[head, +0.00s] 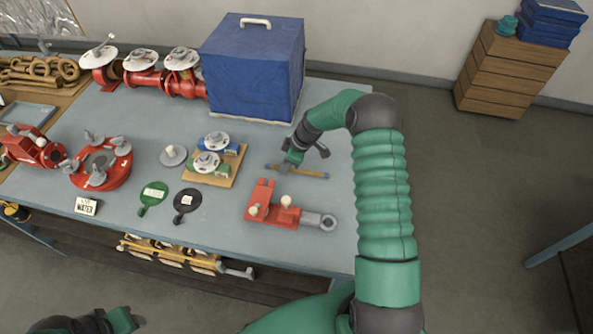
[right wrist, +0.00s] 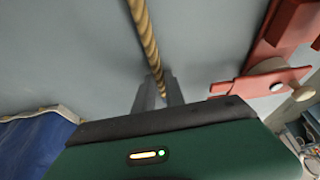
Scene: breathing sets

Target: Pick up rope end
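A short tan rope (head: 312,174) with blue ends lies on the grey-blue workbench (head: 225,250), behind the red clamp-like fitting. In the right wrist view the twisted rope (right wrist: 146,40) runs down from the top edge to between my fingers. My right gripper (head: 287,167) is low over the rope's left part. In the right wrist view its fingers (right wrist: 159,92) stand on either side of the rope with a small gap. The rope's near end is hidden by the gripper body.
The red fitting (head: 270,208) lies just in front of the rope. A blue covered box (head: 252,70) stands behind. A wooden board with valves (head: 217,165) is to the left. Red valves and round tags fill the left side. The bench's right edge is near.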

